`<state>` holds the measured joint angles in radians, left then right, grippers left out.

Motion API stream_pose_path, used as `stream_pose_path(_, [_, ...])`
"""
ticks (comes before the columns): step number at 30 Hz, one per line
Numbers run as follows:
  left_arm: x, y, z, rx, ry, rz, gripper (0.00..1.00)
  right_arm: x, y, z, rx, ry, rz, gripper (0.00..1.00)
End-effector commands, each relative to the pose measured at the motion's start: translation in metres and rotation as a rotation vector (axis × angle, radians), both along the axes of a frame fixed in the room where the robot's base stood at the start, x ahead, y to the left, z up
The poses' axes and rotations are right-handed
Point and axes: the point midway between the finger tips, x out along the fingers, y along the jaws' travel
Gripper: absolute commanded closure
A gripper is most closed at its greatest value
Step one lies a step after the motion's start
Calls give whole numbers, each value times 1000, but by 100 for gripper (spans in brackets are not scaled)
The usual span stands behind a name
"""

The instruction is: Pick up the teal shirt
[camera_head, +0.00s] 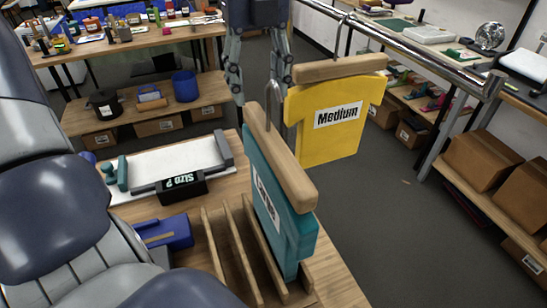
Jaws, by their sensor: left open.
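The teal shirt (268,205) is a flat shape on a wooden hanger with a metal hook. A white label, partly turned away, is on its side. It stands upright in the wooden slotted rack (228,245) on the near table. My left gripper (259,92) points down at the top middle, beyond the teal shirt in the picture. Its two fingers are apart with nothing between them. My right gripper is not in view.
A yellow shirt (338,132) labelled "Medium" hangs from a metal rail (420,48) to the right. A black "SIZE ?" sign (181,187), a white board (150,162) and a blue object (168,232) are left of the rack. Shelves with cardboard boxes (487,160) stand right.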

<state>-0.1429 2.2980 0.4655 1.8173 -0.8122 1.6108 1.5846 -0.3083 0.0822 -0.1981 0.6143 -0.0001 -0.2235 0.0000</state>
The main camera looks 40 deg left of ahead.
Motion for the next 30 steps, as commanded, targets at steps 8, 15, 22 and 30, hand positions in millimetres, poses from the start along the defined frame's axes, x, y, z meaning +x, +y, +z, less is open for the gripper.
stream_pose_path(8, [-1, 0, -22, -4, 2, -1, 50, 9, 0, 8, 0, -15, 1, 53])
stream_pose_path(15, [-3, 2, -54, -4, 3, -1, 50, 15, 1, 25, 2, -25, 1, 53])
stream_pose_path(22, [-2, 2, -69, -2, -1, 2, 50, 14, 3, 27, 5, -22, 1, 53])
stream_pose_path(30, [-2, 2, -69, -1, -3, 2, 50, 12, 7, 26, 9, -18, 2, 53])
